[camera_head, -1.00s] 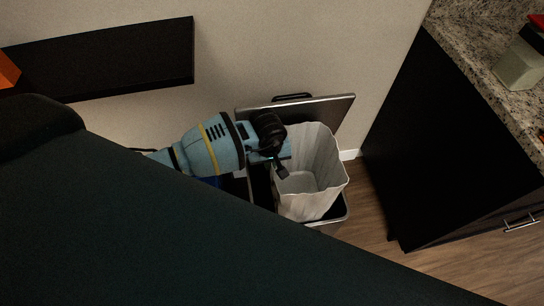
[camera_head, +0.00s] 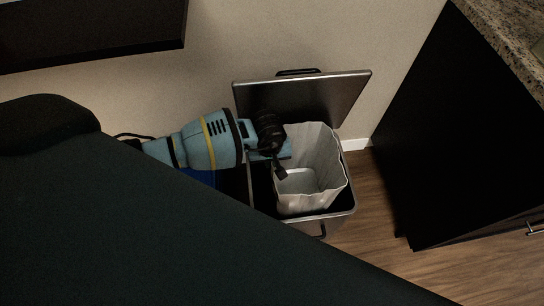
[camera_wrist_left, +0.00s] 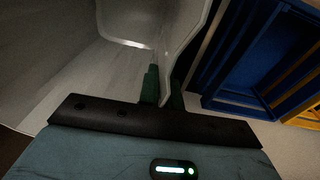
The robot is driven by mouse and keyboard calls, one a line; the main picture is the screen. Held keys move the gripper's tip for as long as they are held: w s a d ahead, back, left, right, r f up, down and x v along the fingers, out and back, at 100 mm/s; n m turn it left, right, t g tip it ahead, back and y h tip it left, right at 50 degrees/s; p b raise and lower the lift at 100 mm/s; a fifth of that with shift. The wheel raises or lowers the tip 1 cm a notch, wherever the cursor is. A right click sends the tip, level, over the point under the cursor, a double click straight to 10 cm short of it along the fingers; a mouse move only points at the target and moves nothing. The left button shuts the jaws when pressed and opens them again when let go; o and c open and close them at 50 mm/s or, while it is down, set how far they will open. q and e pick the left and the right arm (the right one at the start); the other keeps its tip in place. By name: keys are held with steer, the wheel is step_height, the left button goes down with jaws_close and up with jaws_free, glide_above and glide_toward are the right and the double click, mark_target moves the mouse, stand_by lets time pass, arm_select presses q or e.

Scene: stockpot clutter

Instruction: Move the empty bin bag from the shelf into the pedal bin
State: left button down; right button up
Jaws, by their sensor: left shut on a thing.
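The empty bin bag (camera_head: 322,160) is whitish, open at the top, and stands in the mouth of the pedal bin (camera_head: 348,203). The bin has a metallic rim, and its lid (camera_head: 305,97) is raised against the wall. My left gripper (camera_head: 283,166) is at the bag's left rim, shut on it. In the left wrist view, the fingers (camera_wrist_left: 160,88) pinch the bag's wall (camera_wrist_left: 185,40), and the bag's inside (camera_wrist_left: 110,60) looks empty. How deep the bag sits in the bin is partly hidden. My right gripper is not seen.
A dark shelf (camera_head: 95,32) is on the wall at upper left. A dark cabinet (camera_head: 440,140) with a granite top stands on the right. Blue crate-like things (camera_wrist_left: 255,55) show beside the bag in the left wrist view. Wooden floor (camera_head: 370,240) is clear between bin and cabinet.

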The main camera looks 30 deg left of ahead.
arm_select(q)
step_height(320, 180, down, 2)
steer(key=shift+b, duration=0.55)
steer(key=shift+w+a+f+b, duration=0.1)
steer(key=shift+w+f+b, duration=0.05)
steer(key=shift+f+b, duration=0.35)
steer(key=c, duration=1.6)
jaws_free()
steer(key=shift+o, duration=0.7)
steer(key=o, duration=0.8)
steer(key=shift+c, duration=0.2)
